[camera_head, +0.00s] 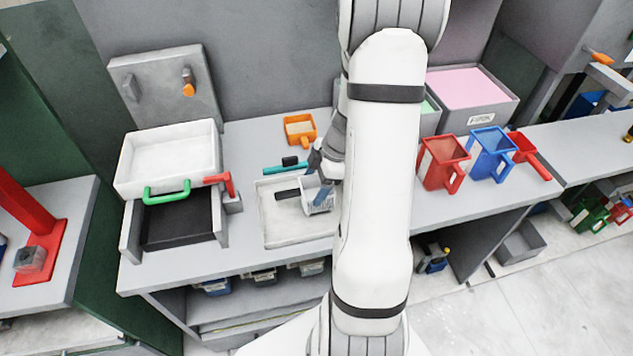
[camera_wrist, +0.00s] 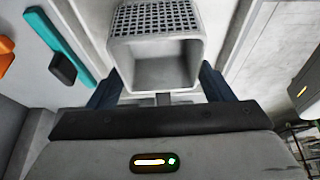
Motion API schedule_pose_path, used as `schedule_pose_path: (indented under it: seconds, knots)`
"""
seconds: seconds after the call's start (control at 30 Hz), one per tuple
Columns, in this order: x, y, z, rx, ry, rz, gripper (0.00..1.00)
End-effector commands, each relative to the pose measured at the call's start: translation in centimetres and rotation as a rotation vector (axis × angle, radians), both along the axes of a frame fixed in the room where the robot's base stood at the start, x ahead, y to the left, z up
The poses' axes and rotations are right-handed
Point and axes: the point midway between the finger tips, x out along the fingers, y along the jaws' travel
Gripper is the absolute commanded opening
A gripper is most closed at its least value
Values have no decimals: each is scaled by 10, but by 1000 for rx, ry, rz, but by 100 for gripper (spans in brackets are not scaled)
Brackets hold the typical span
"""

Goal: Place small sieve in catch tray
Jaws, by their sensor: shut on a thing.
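The small sieve (camera_head: 320,201) is a pale grey square box with a mesh of square holes. It also shows in the wrist view (camera_wrist: 160,68), mesh at the top and open side toward me. My gripper (camera_head: 317,184) is shut on it; in the wrist view the dark blue fingers (camera_wrist: 160,97) stand on either side of the sieve's lower part. The catch tray (camera_head: 285,233) is a shallow whitish tray on the bench. The sieve is over its right part in the head view; I cannot tell whether it touches the floor. My arm hides the tray's right edge.
A teal tool (camera_head: 283,170) with a black block lies just behind the tray. An orange cup (camera_head: 299,130) stands farther back. A white bin with a green handle (camera_head: 168,160) stands left. Red and blue jugs (camera_head: 490,154) stand right of my arm.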

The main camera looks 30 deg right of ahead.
Motion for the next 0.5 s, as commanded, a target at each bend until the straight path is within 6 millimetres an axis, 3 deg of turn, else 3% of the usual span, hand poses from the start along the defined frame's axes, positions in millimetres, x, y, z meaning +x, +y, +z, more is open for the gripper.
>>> schedule_pose_path:
  seconds: [0.27, 0.5]
  knots:
    - [0, 0, 0, 0, 0, 0, 95]
    - [0, -1, 0, 0, 0, -1, 96]
